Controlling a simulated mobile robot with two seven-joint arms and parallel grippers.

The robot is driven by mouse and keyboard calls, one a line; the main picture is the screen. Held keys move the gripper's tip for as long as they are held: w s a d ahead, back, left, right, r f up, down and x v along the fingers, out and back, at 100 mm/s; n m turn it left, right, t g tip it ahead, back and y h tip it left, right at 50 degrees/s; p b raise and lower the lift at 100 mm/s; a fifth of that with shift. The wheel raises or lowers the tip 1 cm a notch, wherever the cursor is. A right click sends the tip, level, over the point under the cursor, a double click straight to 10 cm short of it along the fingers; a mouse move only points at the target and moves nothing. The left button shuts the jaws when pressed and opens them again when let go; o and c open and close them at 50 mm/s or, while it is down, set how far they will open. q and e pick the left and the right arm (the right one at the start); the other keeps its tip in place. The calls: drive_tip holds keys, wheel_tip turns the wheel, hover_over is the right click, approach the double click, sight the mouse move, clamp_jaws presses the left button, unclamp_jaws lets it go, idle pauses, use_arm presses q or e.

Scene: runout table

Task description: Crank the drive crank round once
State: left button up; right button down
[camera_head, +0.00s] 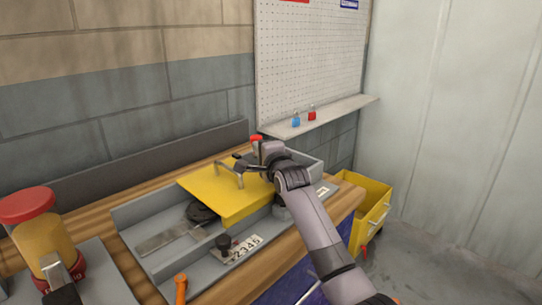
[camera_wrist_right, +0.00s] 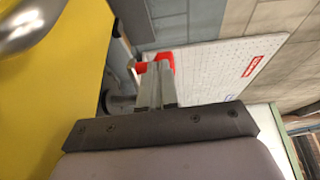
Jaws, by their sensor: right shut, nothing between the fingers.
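A red grip (camera_head: 256,140), which seems to be the drive crank's handle, stands at the far end of the grey machine (camera_head: 125,215). In the right wrist view the red grip (camera_wrist_right: 165,58) shows just beyond my fingertips, partly hidden by them. My right gripper (camera_head: 242,162) is shut and empty, above the far part of the yellow cover (camera_head: 225,195). Its fingers (camera_wrist_right: 155,80) are together in the wrist view; whether they touch the red grip I cannot tell. What seems to be my left gripper (camera_head: 50,265) is at the lower left, its jaws unclear.
A metal handle (camera_head: 228,175) rises from the yellow cover. A dark knob (camera_head: 223,241) and a number plate (camera_head: 243,249) lie nearer, with an orange handle (camera_head: 181,288) in front. A yellow bin (camera_head: 370,205) is beyond the table's right end.

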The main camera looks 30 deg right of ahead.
drive_tip(key=shift+w+a+r, duration=0.1)
drive_tip(key=shift+w+a, duration=0.2)
drive_tip(key=shift+w, duration=0.25)
drive_tip(key=shift+w+a, duration=0.25)
drive_tip(key=shift+w, duration=0.25)
drive_tip(key=shift+w+a, duration=0.2)
drive_tip(key=shift+w, duration=0.8)
drive_tip(key=w, duration=0.2)
drive_tip(key=w+d, duration=0.1)
drive_tip(key=w, duration=0.1)
drive_tip(key=shift+s, duration=0.2)
